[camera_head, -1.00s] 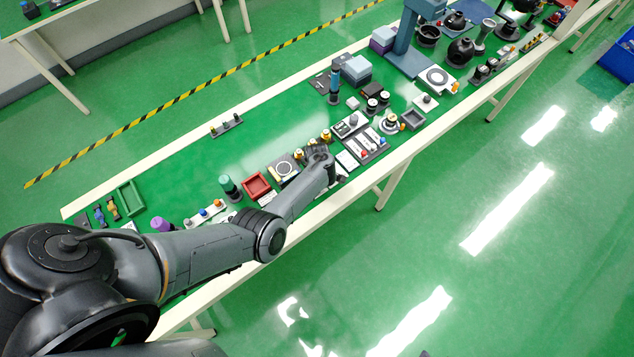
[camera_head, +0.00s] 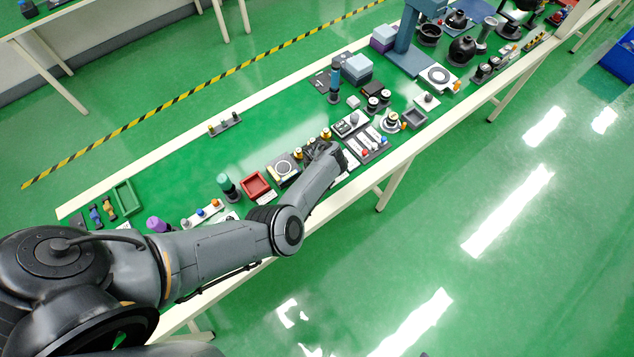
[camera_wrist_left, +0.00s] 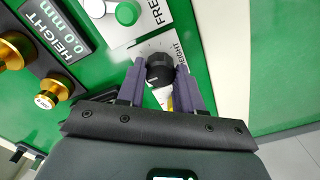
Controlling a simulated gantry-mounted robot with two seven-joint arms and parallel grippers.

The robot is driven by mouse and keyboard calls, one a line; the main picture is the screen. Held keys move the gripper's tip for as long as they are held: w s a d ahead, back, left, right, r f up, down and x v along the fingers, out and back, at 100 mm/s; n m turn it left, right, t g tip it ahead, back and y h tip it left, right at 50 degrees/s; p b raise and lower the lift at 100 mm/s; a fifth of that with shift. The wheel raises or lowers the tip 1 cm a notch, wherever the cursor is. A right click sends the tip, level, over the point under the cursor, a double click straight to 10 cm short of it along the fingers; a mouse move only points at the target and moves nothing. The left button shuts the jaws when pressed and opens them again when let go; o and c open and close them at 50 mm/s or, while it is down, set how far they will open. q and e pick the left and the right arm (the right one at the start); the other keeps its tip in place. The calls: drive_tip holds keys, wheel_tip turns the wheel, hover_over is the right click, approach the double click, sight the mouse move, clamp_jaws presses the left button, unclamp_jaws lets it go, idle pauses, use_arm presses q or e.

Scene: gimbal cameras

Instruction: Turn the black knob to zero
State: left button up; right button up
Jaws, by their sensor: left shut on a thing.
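The black knob (camera_wrist_left: 160,66) sits on a white plate in the left wrist view, between the two purple-grey fingers of my left gripper (camera_wrist_left: 160,72). The fingers touch it from both sides, so the gripper is shut on it. A white scale plate lies under the knob, partly hidden by the fingers. In the head view my left gripper (camera_head: 324,150) reaches down over the devices on the long bench, and the wrist hides the knob there. My right gripper is not in view.
Brass knobs (camera_wrist_left: 12,50) and a display reading 0.0 mm (camera_wrist_left: 62,30) stand left of the knob in the wrist view.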

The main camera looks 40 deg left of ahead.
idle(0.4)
use_arm(q)
drive_tip(key=o, duration=1)
drive_tip(key=shift+o, duration=0.2)
drive_tip(key=shift+r, duration=0.65)
wheel_tip(320, 180, up, 10)
drive_tip(key=p, duration=0.3)
drive_tip(key=shift+f, duration=0.25)
drive_tip(key=shift+a, duration=0.15)
